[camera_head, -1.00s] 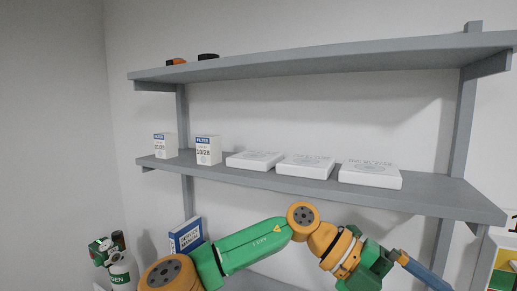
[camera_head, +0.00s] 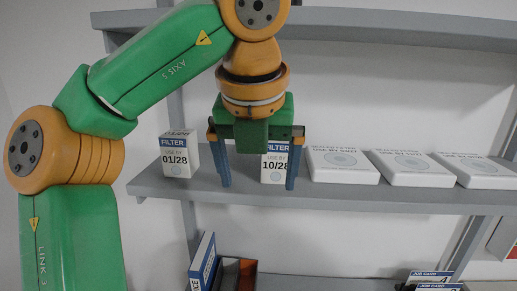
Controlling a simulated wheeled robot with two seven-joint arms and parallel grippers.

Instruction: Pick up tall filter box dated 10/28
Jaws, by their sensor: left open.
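The tall white filter box dated 10/28 (camera_head: 273,168) stands upright on the middle shelf. A similar filter box dated 01/28 (camera_head: 175,160) stands to the left, apart from the gripper. My right gripper is not in view.
Flat white boxes (camera_head: 342,165) lie right of the dated box on the middle shelf (camera_head: 350,196). An upper shelf (camera_head: 400,27) hangs above. Below are a blue-and-white box (camera_head: 203,262), a dark open bin (camera_head: 238,272) and job cards (camera_head: 436,277).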

